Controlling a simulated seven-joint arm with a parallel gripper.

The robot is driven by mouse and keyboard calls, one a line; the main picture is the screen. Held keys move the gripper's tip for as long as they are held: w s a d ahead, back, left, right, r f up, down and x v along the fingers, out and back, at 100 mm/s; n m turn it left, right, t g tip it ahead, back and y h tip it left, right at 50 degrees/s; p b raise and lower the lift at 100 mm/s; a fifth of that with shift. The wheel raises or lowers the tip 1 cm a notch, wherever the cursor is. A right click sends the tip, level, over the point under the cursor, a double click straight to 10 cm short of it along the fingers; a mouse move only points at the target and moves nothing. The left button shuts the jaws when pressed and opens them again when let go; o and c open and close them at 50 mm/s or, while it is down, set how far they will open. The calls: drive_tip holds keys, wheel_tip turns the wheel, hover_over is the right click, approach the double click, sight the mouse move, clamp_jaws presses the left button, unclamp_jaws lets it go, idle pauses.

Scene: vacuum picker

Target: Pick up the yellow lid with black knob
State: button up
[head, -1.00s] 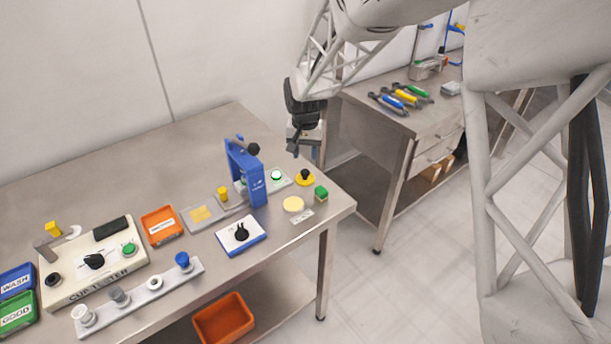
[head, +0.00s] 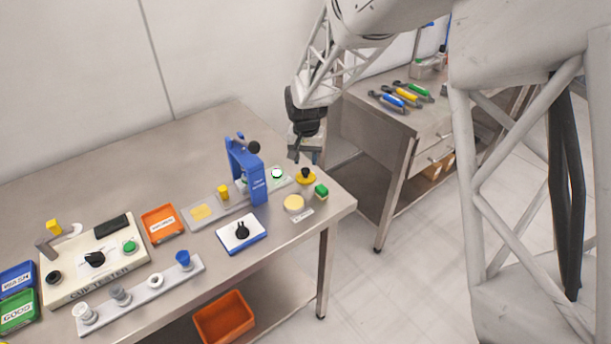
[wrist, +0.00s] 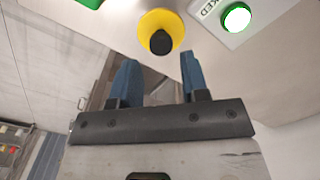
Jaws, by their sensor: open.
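The yellow lid with black knob (head: 306,178) lies on the steel table near its right corner, knob up. In the wrist view the yellow lid (wrist: 161,27) is just beyond the fingertips, with its round black knob toward me. My gripper (head: 306,157) hangs just above and behind the lid in the head view. In the wrist view my gripper (wrist: 158,72) has its two blue fingers spread apart with nothing between them. The lid lies apart from the fingers.
The table's right edge is near. A tool bench (head: 400,110) stands behind.

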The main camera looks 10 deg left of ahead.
sight(306, 169)
drive_tip(key=shift+f, duration=0.1)
drive_tip(key=shift+w+f, duration=0.1)
drive_tip(key=shift+f, duration=2.4)
drive_tip(key=shift+c, duration=0.3)
drive_tip(key=c, duration=0.6)
drive_tip(key=shift+r, duration=0.15)
